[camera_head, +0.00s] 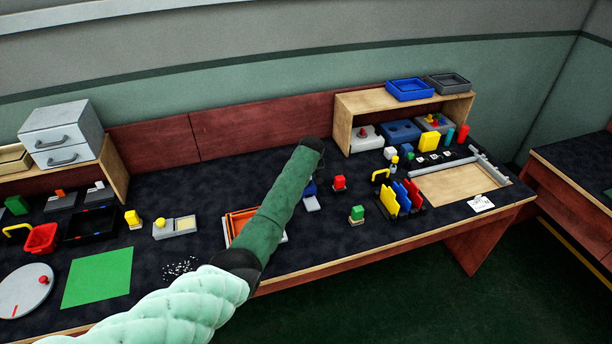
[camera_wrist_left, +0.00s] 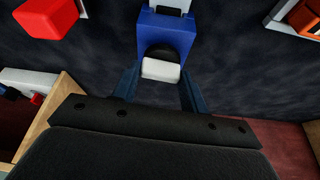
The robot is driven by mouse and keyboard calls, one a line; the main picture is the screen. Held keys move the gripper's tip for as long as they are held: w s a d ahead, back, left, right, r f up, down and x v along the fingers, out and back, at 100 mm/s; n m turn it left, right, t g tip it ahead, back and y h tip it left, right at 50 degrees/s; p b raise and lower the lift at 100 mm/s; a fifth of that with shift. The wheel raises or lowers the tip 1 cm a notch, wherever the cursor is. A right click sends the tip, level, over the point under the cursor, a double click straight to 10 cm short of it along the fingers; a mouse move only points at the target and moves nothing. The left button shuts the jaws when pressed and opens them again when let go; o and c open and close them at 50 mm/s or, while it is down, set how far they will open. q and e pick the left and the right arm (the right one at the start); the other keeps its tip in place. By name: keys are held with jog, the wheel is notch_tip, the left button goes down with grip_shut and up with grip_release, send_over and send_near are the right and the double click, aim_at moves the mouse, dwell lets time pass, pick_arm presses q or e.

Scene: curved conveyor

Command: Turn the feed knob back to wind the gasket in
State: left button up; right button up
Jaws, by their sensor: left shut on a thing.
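In the left wrist view a blue housing (camera_wrist_left: 165,32) carries a round black part with a white knob (camera_wrist_left: 161,70) on its near face. My left gripper (camera_wrist_left: 160,84) is shut on the white knob, one finger at each side. In the head view the blue housing (camera_head: 310,188) shows in part just right of my forearm, with a pale plate (camera_head: 312,204) on its near side. My left gripper is hidden behind my arm there. The gasket cannot be made out clearly. My right gripper is in neither view.
An orange-rimmed tray (camera_head: 236,222) lies partly behind my arm. A wooden shelf (camera_head: 343,127) stands at the back.

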pick_arm(q)
jog(key=shift+w+r+n, duration=0.1)
jog(key=shift+n, duration=0.5)
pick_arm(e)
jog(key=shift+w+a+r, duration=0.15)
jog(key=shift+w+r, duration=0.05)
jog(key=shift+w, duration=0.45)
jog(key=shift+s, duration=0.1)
pick_arm(q)
jog(key=o, duration=1)
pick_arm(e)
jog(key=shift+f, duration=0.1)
pick_arm(q)
jog(key=shift+s+d+r+b, duration=0.15)
jog(key=shift+s+r+b, duration=0.15)
jog(key=shift+r+b, duration=0.15)
jog(key=b+v, duration=0.2)
jog(key=v, duration=0.4)
jog(key=shift+d+r, duration=0.15)
jog(key=shift+r, duration=0.2)
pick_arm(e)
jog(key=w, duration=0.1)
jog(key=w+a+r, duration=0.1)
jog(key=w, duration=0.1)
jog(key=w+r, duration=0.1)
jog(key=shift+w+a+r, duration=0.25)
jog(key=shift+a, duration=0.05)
